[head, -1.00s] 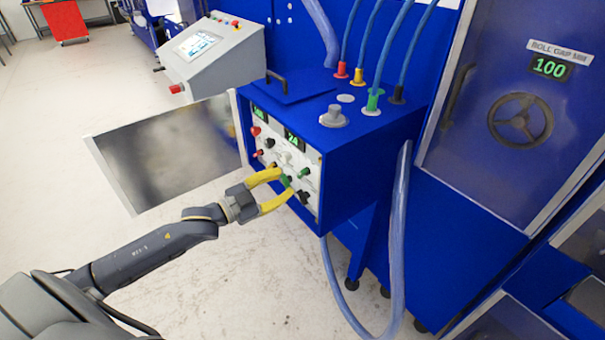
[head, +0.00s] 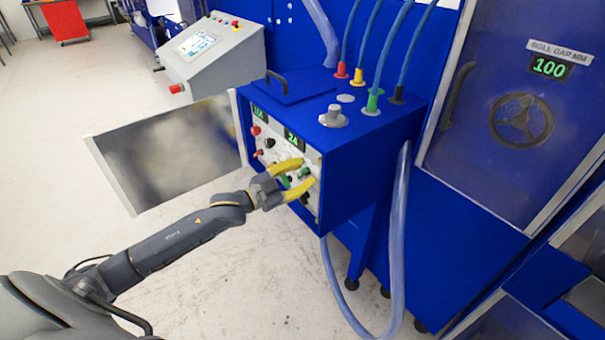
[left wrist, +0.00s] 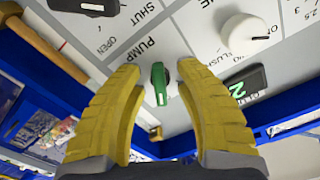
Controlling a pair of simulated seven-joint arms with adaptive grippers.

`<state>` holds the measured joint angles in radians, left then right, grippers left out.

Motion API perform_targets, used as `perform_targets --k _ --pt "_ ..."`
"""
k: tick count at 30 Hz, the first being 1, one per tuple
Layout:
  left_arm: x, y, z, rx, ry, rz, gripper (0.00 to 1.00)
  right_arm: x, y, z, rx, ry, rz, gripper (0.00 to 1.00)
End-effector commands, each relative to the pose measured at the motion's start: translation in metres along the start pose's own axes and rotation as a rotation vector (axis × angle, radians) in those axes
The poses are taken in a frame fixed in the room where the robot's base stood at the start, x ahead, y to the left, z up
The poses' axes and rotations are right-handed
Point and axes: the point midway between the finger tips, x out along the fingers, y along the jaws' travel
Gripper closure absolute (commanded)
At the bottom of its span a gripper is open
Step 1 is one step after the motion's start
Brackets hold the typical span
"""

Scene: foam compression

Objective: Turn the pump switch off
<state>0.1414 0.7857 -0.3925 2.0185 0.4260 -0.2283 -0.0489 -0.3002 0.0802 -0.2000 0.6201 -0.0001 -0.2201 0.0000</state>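The pump switch is a small green knob (left wrist: 159,82) beside the printed word PUMP in the left wrist view. In the head view a green knob (head: 304,174) shows between the fingertips on the white control panel of the blue cabinet. My left gripper (head: 308,171) has its yellow fingers apart at the panel. In the left wrist view the fingers (left wrist: 158,70) stand on both sides of the green knob, with a visible gap on each side. My right gripper is not in view.
A white knob (left wrist: 250,36), a black knob (left wrist: 88,4) and a green-lit display (left wrist: 244,84) sit close around the switch. The open cabinet door (head: 170,150) stands left of the panel. A clear hose (head: 397,240) hangs at the right.

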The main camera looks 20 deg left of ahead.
Motion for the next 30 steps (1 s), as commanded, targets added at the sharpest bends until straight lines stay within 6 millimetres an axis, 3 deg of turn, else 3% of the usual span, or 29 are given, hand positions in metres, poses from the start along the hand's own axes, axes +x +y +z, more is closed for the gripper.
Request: perform_targets --k 5,14,30 --pt "0.0 -0.0001 -0.0001 0.0 0.0 0.0 0.66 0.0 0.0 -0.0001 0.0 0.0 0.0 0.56" --pt "-0.0002 -0.0001 -0.0002 0.0 0.0 0.0 1.0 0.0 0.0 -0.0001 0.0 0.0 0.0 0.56" --pt "-0.0001 -0.0003 -0.0004 -0.084 0.001 -0.001 1.0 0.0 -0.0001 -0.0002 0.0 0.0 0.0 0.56"
